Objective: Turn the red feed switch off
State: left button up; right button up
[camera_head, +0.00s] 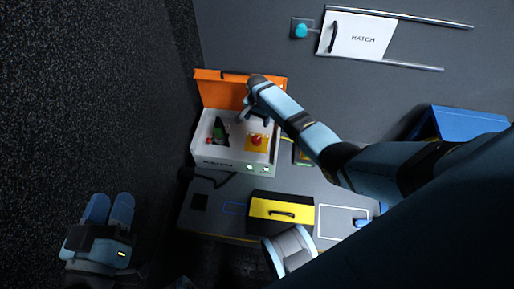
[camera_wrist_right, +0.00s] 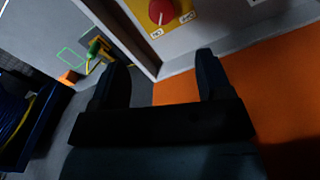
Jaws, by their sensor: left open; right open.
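The red feed switch (camera_head: 257,140) is a red round knob on a yellow plate inside an open white box (camera_head: 238,168). In the right wrist view the red knob (camera_wrist_right: 161,12) shows at the top edge, partly cut off, with small white labels near the plate's lower corners. My right gripper (camera_head: 254,114) is open and empty above the back of the box, by the orange lid (camera_head: 212,90). In the wrist view its fingers (camera_wrist_right: 162,68) are apart, short of the knob. My left gripper (camera_head: 109,210) is open and empty, far left of the box.
A green, black and red part (camera_head: 218,132) sits left of the switch in the box. A yellow drawer (camera_head: 268,209) and a white spool (camera_head: 289,250) are in front. A blue bin (camera_head: 462,122) stands right, and a white MATCH panel (camera_head: 355,38) is on the back wall.

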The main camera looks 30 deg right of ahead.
jog(key=b, duration=0.4)
send_over(257, 139)
notch_tip(257, 139, down, 6)
jog(key=shift+r, duration=0.15)
notch_tip(257, 139, down, 7)
jog(key=b, duration=0.3)
jog(key=shift+r+b, duration=0.2)
jog(key=shift+b, duration=0.2)
jog(key=shift+f+b, duration=0.4)
jog(key=shift+f, duration=0.4)
pick_arm(q)
jog(key=w+f+m, duration=0.1)
jog(key=w+a+f+m, duration=0.1)
jog(key=m, duration=0.1)
jog(key=f+m+h, duration=0.1)
jog(key=shift+w+a+t, duration=0.3)
jog(key=shift+w+t, duration=0.1)
pick_arm(e)
jog(key=c, duration=0.9)
